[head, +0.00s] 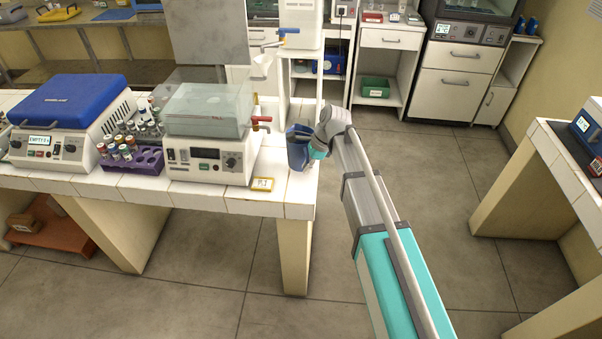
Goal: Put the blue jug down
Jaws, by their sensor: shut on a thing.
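The blue jug (298,148) is at the right end of the white tiled bench (292,189), beside the bench's right edge. My gripper (316,150) reaches it from the right and is shut on it. The gripper's fingers are small and partly hidden by my wrist, and the exact grip point is hard to see. The jug looks about upright. I cannot tell whether its base touches the tiles or is slightly above them.
A small yellow-edged label (262,184) lies in front. A purple rack (133,158) of vials and a blue-lidded machine (72,105) stand farther left. Open floor lies right.

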